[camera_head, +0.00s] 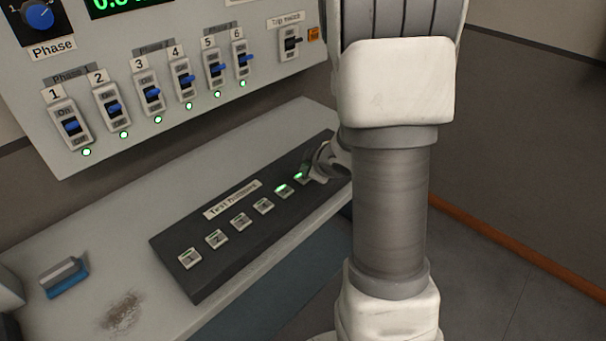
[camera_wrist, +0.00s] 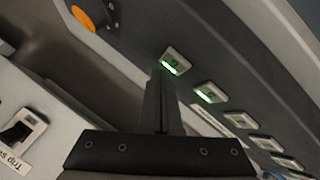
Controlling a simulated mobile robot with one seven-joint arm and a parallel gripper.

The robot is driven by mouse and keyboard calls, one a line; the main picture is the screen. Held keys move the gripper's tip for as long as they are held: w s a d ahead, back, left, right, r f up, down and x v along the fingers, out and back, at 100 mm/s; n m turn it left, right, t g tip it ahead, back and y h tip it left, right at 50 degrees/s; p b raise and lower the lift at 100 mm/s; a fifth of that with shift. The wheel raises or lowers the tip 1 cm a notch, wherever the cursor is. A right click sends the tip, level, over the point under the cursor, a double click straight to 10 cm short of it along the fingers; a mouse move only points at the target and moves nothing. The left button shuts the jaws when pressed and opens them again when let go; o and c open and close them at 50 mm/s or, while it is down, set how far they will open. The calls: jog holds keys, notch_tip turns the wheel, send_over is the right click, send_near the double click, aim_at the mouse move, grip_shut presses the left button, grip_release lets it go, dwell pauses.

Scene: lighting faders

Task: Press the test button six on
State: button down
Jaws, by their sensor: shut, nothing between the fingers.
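A row of small square test buttons sits in a dark strip (camera_head: 180,243) on the desk, labelled "Test Buttons". The button at the far right end, the sixth (camera_head: 301,177), shows a green light. The fifth button (camera_head: 285,189) beside it is also lit green; the others look unlit. My gripper (camera_head: 311,176) is shut and empty at the sixth button, partly hidden behind my arm. In the wrist view my closed fingertips (camera_wrist: 162,72) are at the edge of the lit end button (camera_wrist: 175,61). I cannot tell whether they touch it.
Above stands a panel with numbered breaker switches (camera_head: 152,95), green lamps below them, and a trip switch (camera_head: 290,42). A round orange part (camera_wrist: 84,18) lies past the strip's end. A blue-and-grey block (camera_head: 64,277) sits on the desk at left.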

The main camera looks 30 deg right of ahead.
notch_tip(320, 180, up, 6)
jog(key=p, duration=0.6)
dwell(0.4)
notch_tip(320, 180, up, 7)
jog(key=m+h, duration=0.2)
send_over(306, 179)
jog(key=s, duration=0.1)
jog(key=s+a+r+m+h, duration=0.1)
jog(key=s+a+r+m, duration=0.15)
jog(key=s+r, duration=0.35)
jog(key=s+a+r+m+g+y+p, duration=0.1)
jog(key=s+a+r+m, duration=0.1)
jog(key=s+a, duration=0.4)
jog(key=s+a+r+m+g+y+p, duration=0.1)
jog(key=s+a+r, duration=0.3)
jog(key=s, duration=0.7)
jog(key=shift+a+r+m+g+y, duration=0.25)
jog(key=shift+a+m+g+y, duration=0.15)
jog(key=shift+a+m+g, duration=0.6)
